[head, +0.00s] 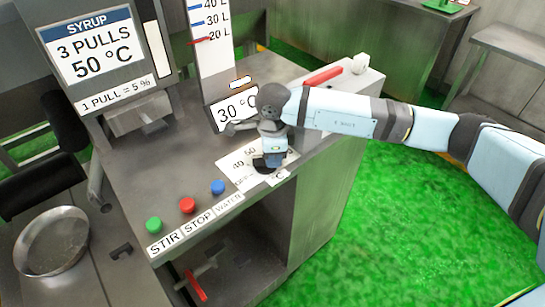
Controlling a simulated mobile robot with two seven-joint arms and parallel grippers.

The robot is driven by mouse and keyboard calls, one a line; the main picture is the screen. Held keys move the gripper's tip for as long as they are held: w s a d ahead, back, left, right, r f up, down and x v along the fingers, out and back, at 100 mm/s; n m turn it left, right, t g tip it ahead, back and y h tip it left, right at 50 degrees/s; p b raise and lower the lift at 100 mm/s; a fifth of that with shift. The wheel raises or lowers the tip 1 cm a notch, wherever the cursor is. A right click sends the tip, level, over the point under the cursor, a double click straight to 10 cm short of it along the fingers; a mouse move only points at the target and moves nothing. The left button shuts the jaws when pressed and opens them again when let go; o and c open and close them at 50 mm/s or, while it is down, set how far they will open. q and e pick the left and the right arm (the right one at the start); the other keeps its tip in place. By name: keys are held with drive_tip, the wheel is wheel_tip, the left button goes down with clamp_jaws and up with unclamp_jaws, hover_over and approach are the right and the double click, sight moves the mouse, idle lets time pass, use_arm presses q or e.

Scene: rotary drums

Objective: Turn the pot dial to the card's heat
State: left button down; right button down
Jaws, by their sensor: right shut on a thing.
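The pot dial (262,167) is a dark knob on a white scale plate (238,170) on the steel counter. The numbers 40 and 50 show on the scale; my gripper covers much of the rest. My right gripper (271,158) reaches down from above and is shut on the dial. The dial's pointer is hidden, so I cannot tell its setting. A sign (92,48) at the upper left reads SYRUP, 3 PULLS, 50 °C. A white panel (228,113) behind the gripper reads 30 °C. My left gripper is not in view.
Green (154,224), red (187,205) and blue (218,187) buttons line the counter's front, labelled STIR, STOP and WATER. A red handle (323,75) lies behind my right arm. A metal bowl (52,241) stands at lower left. A red-handled valve (196,286) is below. Green floor is clear at right.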

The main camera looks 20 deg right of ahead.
drive_tip(key=m, duration=0.2)
drive_tip(key=m+b, duration=0.1)
drive_tip(key=shift+s+a+m, duration=0.1)
drive_tip(key=shift+s+m, duration=0.15)
drive_tip(key=shift+m, duration=0.15)
drive_tip(key=m, duration=0.2)
drive_tip(key=shift+s+a+m, duration=0.15)
drive_tip(key=shift+s+m, duration=0.05)
drive_tip(key=shift+m, duration=0.1)
drive_tip(key=shift+s+a+m+b, duration=0.15)
drive_tip(key=shift+m+b, duration=0.3)
drive_tip(key=shift+m, duration=0.75)
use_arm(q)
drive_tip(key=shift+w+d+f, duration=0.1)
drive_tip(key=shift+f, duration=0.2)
use_arm(e)
drive_tip(key=shift+a+m, duration=0.15)
drive_tip(key=shift+m, duration=0.95)
drive_tip(key=c, duration=1)
unclamp_jaws()
drive_tip(key=shift+c, duration=0.2)
